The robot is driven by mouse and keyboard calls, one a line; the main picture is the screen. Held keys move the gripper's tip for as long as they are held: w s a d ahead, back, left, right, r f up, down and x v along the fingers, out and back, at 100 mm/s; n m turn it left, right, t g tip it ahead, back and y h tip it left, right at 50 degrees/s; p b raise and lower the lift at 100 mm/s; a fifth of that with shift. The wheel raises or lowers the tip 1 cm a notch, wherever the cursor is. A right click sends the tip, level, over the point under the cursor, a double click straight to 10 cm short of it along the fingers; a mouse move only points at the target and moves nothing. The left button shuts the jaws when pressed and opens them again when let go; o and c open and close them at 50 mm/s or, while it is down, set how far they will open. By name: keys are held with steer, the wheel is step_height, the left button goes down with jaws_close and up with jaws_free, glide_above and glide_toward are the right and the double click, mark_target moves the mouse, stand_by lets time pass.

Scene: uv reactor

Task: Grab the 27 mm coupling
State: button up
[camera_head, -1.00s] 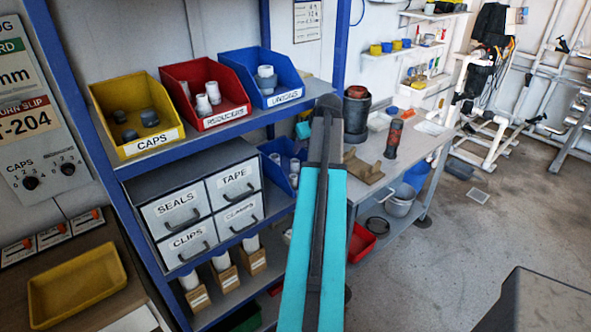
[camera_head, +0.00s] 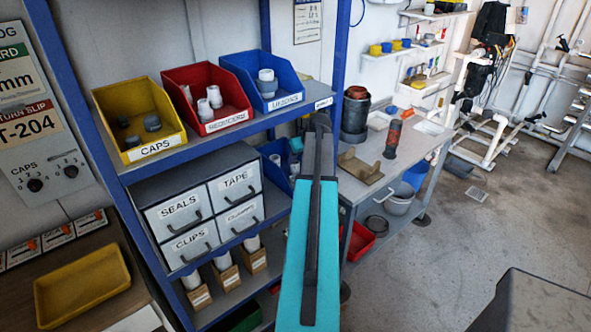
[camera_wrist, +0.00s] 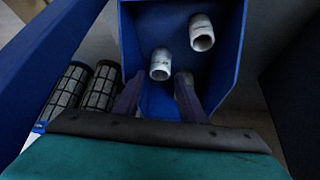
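In the wrist view, a blue bin (camera_wrist: 222,85) holds white pipe fittings that look like couplings. A greyish shape by the right finger may be a third fitting, partly hidden. No size marking is readable, so I cannot tell which is 27 mm. My gripper (camera_wrist: 160,100) is open, with its fingers apart at the bin and nothing visibly held. In the head view, a lower-shelf blue bin (camera_head: 272,150) is partly covered by my arm, and my fingers are hidden.
Yellow caps bin (camera_head: 165,100), red reducers bin (camera_head: 235,95) and blue unions bin (camera_head: 292,75) stand on the shelf above. Labelled drawers (camera_head: 180,208) are left of the lower bin. Two mesh cylinders (camera_wrist: 84,88) lie beside the bin in the wrist view. A blue shelf post (camera_head: 340,45) stands close by.

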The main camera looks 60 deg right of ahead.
mark_target(295, 163)
stand_by(0.4)
steer(key=shift+p+x, duration=0.9)
steer(key=shift+p, duration=0.05)
steer(key=shift+p+x, duration=0.7)
steer(key=shift+x, duration=1)
steer(key=c, duration=0.8)
